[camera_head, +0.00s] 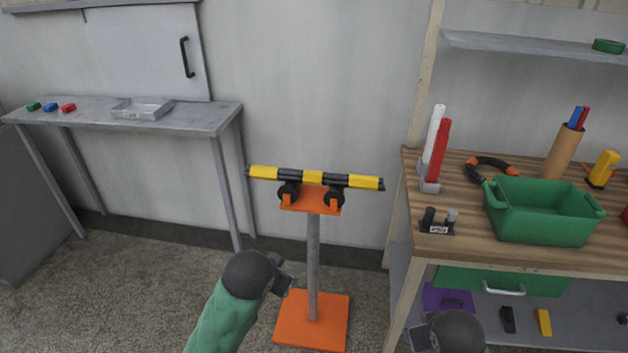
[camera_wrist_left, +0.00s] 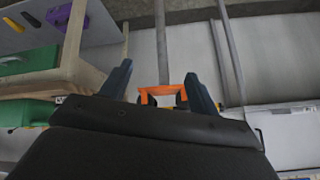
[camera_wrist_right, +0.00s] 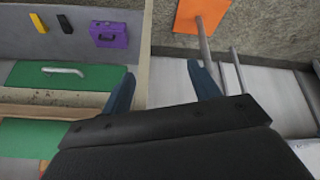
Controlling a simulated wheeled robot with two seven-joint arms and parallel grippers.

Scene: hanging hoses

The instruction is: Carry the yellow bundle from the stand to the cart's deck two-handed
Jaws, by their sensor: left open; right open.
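The yellow bundle (camera_head: 312,177), yellow with black bands, lies level across two black rests on top of the orange stand (camera_head: 312,305). My left gripper (camera_head: 284,279) is open and empty, below and in front of the bundle, left of the stand's post. My right gripper (camera_head: 414,337) is low at the bottom edge, right of the stand. Its open, empty fingers show in the right wrist view (camera_wrist_right: 163,88). I cannot identify the cart's deck.
A wooden workbench (camera_head: 470,247) stands at right, with a green bin (camera_head: 540,212), red and white tubes and tools. My right gripper is close to its front leg. A grey table (camera_head: 190,117) stands at left with a small tray (camera_head: 142,109). Floor between them is clear around the stand.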

